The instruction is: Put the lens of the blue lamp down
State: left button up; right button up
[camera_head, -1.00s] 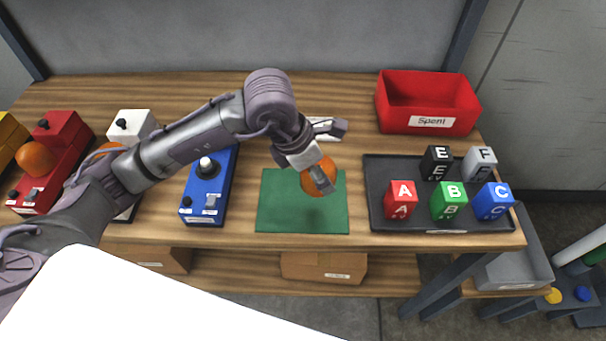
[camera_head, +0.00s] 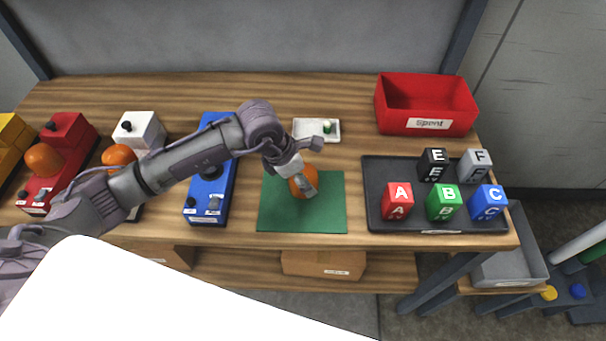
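The blue lamp (camera_head: 209,206) stands on the bench left of the green mat, partly covered by my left arm. Its top shows no orange lens where I can see it. An orange lens (camera_head: 302,181) is at my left gripper (camera_head: 308,188), over the upper middle of the green mat (camera_head: 325,214). The gripper's fingers are around the lens and hide part of it. I cannot tell whether the lens touches the mat. My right gripper is not in view.
Red (camera_head: 58,170) and white (camera_head: 140,128) lamps with orange lenses stand left. A white dish (camera_head: 305,124) with a small greenish piece lies behind the mat. A dark tray (camera_head: 416,222) of lettered blocks and a red "Spent" bin (camera_head: 425,90) are at right.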

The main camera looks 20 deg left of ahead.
pick_arm(q)
jog(key=shift+f+b, duration=0.4)
jog(key=o, duration=1.1)
jog(key=shift+r, duration=0.1)
jog(key=shift+r, duration=0.15)
jog(key=shift+r+p, duration=0.4)
jog(key=shift+p, duration=0.3)
jog(key=b+v, duration=0.2)
jog(key=v, duration=0.9)
jog(key=shift+a+r, duration=0.2)
jog(key=shift+r, duration=0.1)
jog(key=shift+s, duration=0.15)
